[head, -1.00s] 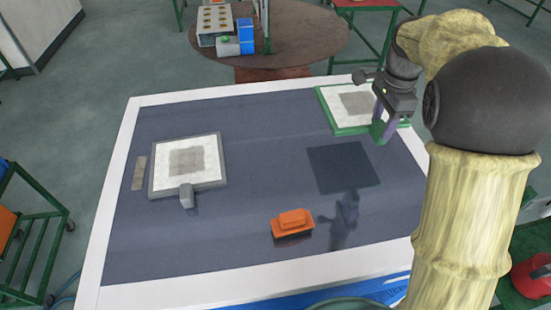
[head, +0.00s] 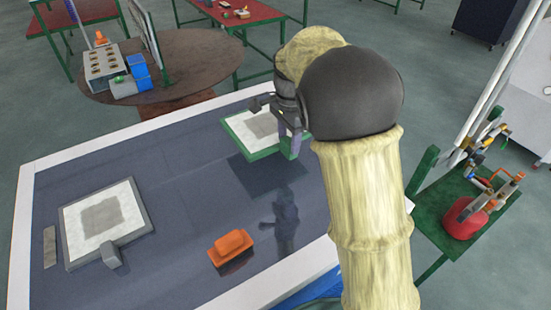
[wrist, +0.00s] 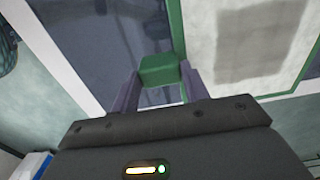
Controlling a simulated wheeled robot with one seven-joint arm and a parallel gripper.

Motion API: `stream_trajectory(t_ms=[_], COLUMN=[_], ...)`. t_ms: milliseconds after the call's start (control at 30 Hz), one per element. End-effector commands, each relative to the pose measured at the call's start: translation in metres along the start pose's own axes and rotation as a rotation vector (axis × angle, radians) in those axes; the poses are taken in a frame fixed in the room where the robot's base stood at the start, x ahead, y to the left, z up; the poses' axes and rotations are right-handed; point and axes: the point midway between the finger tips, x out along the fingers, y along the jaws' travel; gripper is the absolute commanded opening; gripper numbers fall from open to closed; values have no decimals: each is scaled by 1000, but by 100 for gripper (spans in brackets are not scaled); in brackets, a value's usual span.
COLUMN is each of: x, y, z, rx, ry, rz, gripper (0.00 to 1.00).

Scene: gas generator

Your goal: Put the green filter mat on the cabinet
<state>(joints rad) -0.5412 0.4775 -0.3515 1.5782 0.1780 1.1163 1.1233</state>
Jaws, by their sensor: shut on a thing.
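The green filter mat (head: 237,127) is a white square with a grey centre patch in a green frame. My gripper (head: 290,143) is shut on its green handle block and holds it above the far right part of the table, with a dark shadow below. In the wrist view, the handle block (wrist: 160,70) sits between the two fingers, and part of the mat (wrist: 250,45) shows at the upper right. A dark cabinet-like box (head: 492,18) stands at the back right; I cannot tell whether it is the task's cabinet.
A grey-framed mat (head: 75,230) and an orange block (head: 231,246) rest on the dark table (head: 180,185). A round brown table (head: 190,75) with boxes stands behind. A green cart (head: 450,215) with a red canister is at right. Open floor lies between.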

Motion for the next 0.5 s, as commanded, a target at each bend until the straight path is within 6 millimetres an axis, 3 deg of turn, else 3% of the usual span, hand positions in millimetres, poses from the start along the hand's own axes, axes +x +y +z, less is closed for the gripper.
stream_trajectory(t_ms=[200,500], x=[33,38], y=[0,0], z=[0,0], rx=[1,0], ry=[0,0], rz=[1,-2], gripper=[14,14])
